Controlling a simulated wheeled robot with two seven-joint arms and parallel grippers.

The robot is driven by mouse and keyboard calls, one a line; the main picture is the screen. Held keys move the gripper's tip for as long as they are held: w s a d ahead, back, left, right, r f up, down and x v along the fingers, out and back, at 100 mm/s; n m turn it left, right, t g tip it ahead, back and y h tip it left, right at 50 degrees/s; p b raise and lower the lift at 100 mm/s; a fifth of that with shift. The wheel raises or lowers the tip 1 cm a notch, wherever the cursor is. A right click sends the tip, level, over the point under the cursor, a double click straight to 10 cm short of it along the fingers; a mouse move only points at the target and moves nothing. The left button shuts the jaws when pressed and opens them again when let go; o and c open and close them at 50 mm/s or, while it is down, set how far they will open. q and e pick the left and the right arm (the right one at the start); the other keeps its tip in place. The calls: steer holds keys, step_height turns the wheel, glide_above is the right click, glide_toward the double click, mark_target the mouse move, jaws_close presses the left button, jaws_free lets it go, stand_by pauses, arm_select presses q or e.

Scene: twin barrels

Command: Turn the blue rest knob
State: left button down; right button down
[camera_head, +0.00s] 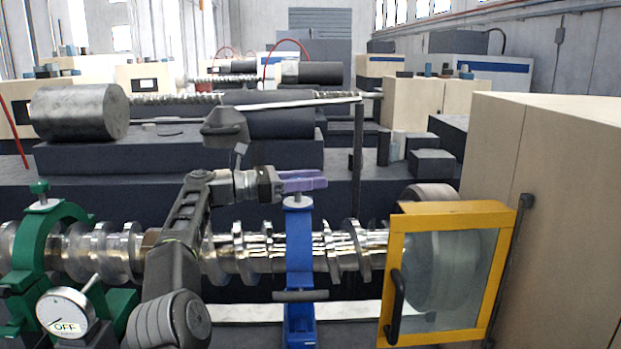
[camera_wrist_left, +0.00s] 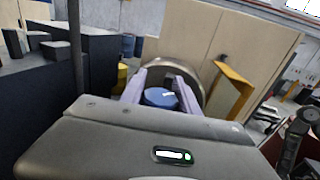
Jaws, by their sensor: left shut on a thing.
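The blue rest (camera_head: 299,240) stands upright around the shiny crankshaft-like workpiece (camera_head: 250,248). Its knob is at the top, mostly hidden by my gripper in the head view. In the left wrist view the round blue knob (camera_wrist_left: 160,97) sits between two purple fingers. My left gripper (camera_head: 304,182) reaches in from the left and is shut on the knob; it also shows in the left wrist view (camera_wrist_left: 163,92). A pale mark shows on the knob's top. My right gripper is not in view.
A green rest (camera_head: 40,235) with an OFF dial (camera_head: 65,312) stands at the left. A yellow-framed clear door (camera_head: 450,206) stands close right of the blue rest. A beige cabinet (camera_head: 560,170) fills the right. A dark upright post (camera_head: 358,150) stands behind the workpiece.

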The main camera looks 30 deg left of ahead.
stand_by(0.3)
arm_select(q)
steer(key=c, duration=0.9)
jaws_free()
